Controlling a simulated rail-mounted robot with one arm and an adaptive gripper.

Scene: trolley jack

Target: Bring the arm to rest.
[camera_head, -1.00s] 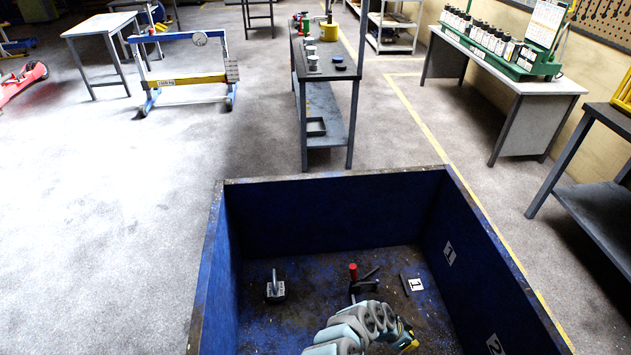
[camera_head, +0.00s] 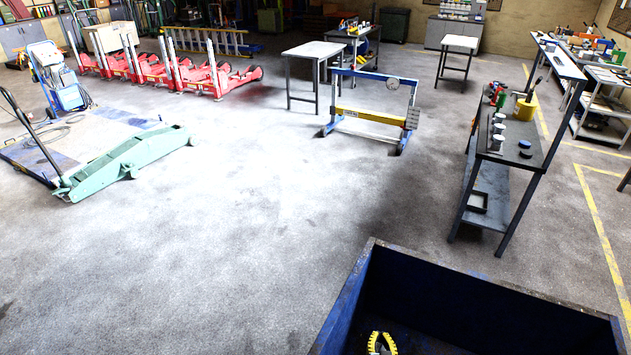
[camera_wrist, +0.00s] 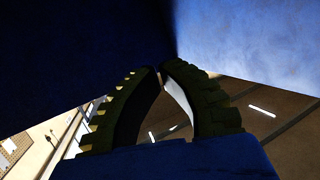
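The rest of my arm is out of that view. In the wrist view the two dark ridged fingers of my gripper (camera_wrist: 164,70) curve together, with their tips almost meeting. Nothing shows between them. The blue bin (camera_head: 338,312) stands at the bottom right of the head view, with its inside in deep shadow.
A narrow dark bench (camera_head: 500,150) with cups and a yellow pot stands behind the bin. A blue wheeled frame (camera_head: 372,115) stands left of it. A green trolley jack (camera_head: 125,165) and red jacks (camera_head: 210,78) stand further left. The floor (camera_head: 230,240) left of the bin is clear.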

